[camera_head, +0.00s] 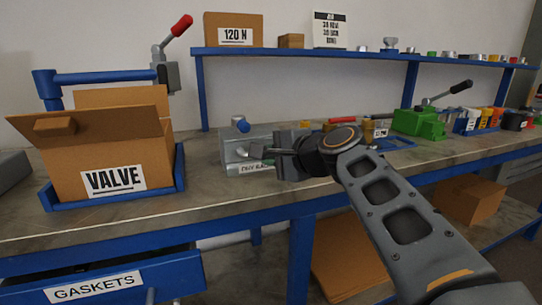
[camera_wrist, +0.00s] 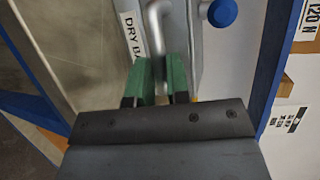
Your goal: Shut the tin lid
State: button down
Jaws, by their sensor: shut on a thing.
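A bent silver bar handle (camera_wrist: 154,25) runs along the tin's grey face in the wrist view. My gripper (camera_head: 273,153) reaches it from the right; its green fingers (camera_wrist: 160,75) are closed around the end of the handle. My gripper and arm hide the tin's right side. I cannot tell how far the lid stands open.
An open cardboard box marked VALVE (camera_head: 90,160) sits in a blue tray at left. A GASKETS drawer (camera_head: 110,280) sticks out below. A blue shelf (camera_head: 300,52) runs above the bench. A green vise-like tool (camera_head: 420,122) and small bins stand to the right.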

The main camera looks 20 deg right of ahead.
jog(key=shift+f, duration=0.95)
jog(key=c, duration=1.1)
grip_release()
jog(key=shift+s, duration=0.1)
jog(key=shift+r, duration=0.15)
jog(key=shift+d+r, duration=0.1)
